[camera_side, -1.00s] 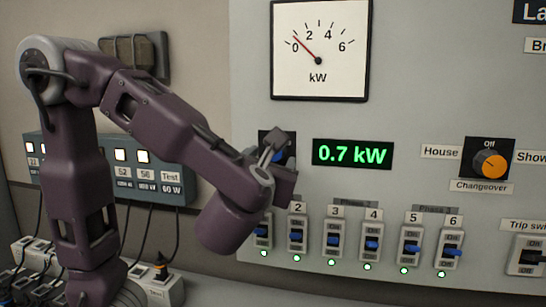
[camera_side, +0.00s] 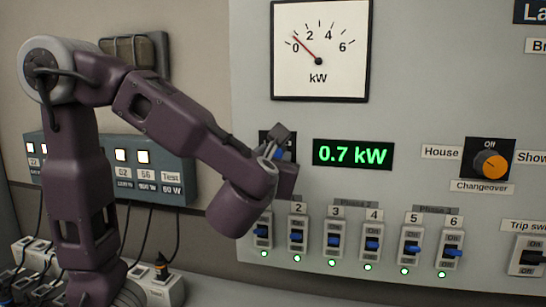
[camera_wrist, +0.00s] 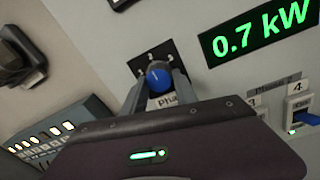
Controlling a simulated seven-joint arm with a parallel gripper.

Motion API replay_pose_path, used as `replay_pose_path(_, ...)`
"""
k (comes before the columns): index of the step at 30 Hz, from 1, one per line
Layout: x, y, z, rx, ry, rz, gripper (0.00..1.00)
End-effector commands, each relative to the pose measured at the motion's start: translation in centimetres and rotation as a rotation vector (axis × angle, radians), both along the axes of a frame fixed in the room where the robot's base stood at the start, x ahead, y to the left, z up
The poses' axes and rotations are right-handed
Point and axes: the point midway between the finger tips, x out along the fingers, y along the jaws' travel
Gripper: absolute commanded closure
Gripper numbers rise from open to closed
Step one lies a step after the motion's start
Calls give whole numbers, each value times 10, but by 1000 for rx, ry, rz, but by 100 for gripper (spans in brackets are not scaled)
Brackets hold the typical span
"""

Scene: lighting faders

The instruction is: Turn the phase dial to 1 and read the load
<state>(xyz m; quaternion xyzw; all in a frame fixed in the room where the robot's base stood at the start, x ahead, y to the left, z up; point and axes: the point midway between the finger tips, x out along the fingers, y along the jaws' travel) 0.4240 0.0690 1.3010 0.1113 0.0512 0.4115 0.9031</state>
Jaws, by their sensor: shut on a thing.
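The phase dial is a blue knob on a black plate; in the wrist view the knob (camera_wrist: 158,77) sits between my two fingers. My gripper (camera_wrist: 160,90) is shut on the knob, and in the side view my gripper (camera_side: 278,145) hides most of it. The plate (camera_wrist: 150,58) shows numbers above the knob, too small and tilted to read surely; I cannot tell where the pointer stands. The green load display (camera_side: 352,153) reads 0.7 kW, and it also shows in the wrist view (camera_wrist: 260,30). The kW needle meter (camera_side: 320,50) points a little above 0.
Several numbered breaker switches (camera_side: 335,238) with green lamps line the panel just below my gripper. An orange changeover knob (camera_side: 490,164) is at the right. A grey-blue box with lit switches (camera_side: 150,170) is behind my arm.

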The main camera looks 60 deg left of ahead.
Motion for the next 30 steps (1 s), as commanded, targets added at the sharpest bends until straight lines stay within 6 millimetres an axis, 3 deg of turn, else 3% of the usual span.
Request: replay_pose_path(30, 1, -2, 2, -567, -566, 1, 100)
